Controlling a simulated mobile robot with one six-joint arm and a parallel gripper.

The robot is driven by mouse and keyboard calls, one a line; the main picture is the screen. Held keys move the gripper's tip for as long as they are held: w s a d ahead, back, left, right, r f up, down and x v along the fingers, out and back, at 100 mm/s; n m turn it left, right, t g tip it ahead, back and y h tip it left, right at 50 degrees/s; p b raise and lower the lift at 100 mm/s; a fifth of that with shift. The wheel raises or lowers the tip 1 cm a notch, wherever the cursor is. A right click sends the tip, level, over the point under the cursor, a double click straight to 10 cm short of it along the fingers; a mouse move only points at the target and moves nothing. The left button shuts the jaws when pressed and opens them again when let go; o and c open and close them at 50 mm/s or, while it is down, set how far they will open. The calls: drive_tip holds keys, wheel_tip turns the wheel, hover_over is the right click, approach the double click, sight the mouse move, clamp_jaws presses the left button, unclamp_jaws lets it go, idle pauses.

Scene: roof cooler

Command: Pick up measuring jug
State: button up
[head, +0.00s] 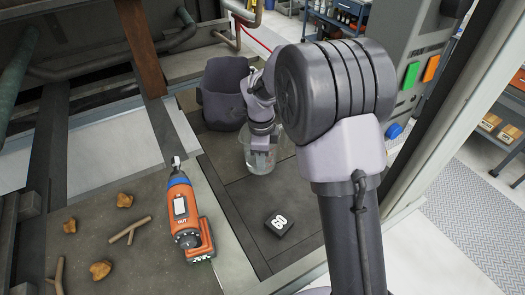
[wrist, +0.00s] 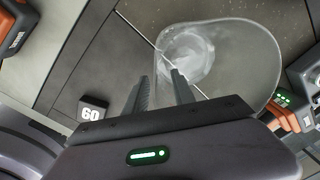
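The measuring jug (head: 261,168) is a clear, see-through vessel standing upright on the dark panel in the middle of the head view. It shows large in the wrist view (wrist: 215,60), with its mouth towards the camera. My gripper (head: 260,153) points down at the jug's rim. In the wrist view my gripper's two fingers (wrist: 160,90) are apart, and the jug's near-left wall appears to lie between them. I see no clear contact with the wall. The clear material makes the finger depth hard to judge.
A dark grey bucket (head: 224,92) stands just behind the jug. A black block marked 60 (head: 280,222) lies in front of it. An orange power tool (head: 186,215) lies to the left, with stones and twigs beyond. A cabinet with coloured switches (head: 411,75) stands at right.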

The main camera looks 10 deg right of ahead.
clamp_jaws()
idle(1.3)
